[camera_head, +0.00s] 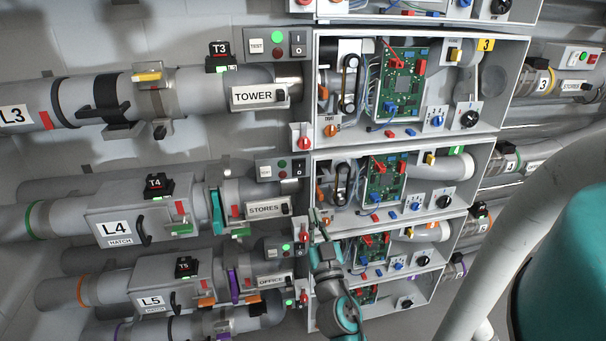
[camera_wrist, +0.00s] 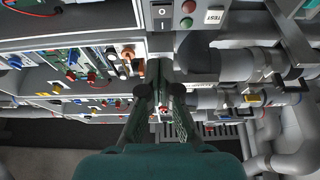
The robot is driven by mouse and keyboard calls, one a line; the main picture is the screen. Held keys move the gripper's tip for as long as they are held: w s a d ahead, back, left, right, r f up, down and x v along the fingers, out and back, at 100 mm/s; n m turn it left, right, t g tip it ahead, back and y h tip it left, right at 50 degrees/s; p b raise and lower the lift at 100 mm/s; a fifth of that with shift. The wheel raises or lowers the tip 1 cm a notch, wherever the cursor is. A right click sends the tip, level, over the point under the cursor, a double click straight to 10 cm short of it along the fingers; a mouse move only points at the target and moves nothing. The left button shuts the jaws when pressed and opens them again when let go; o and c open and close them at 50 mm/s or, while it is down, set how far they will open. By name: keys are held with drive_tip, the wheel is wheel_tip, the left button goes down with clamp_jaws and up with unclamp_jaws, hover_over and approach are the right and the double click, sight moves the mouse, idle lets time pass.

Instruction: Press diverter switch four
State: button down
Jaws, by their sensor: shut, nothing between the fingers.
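The row-four control box (camera_head: 281,169) beside the STORES label (camera_head: 267,209) carries a test button, two lamps and a black rocker switch (camera_head: 298,171). A red knob (camera_head: 303,236) sits at the cabinet edge below. No readable label shows which control is the diverter switch. My gripper (camera_head: 318,219) is shut and empty, in front of the cabinet's left edge beside row four, below and right of the rocker. In the wrist view my gripper (camera_wrist: 157,92) points at the panels, near a box with a rocker switch (camera_wrist: 162,17). I cannot tell whether the fingertips touch anything.
Open cabinet bays with green circuit boards (camera_head: 388,178) and loose small blocks stand to the right of my gripper. Pipes, the L4 hatch (camera_head: 133,218) and the black T4 unit (camera_head: 157,186) lie to the left. The OFFICE row's control box (camera_head: 283,248) is close to my gripper.

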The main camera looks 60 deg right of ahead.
sight(301, 165)
drive_tip(key=shift+x, duration=6.85)
drive_tip(key=shift+f, duration=0.1)
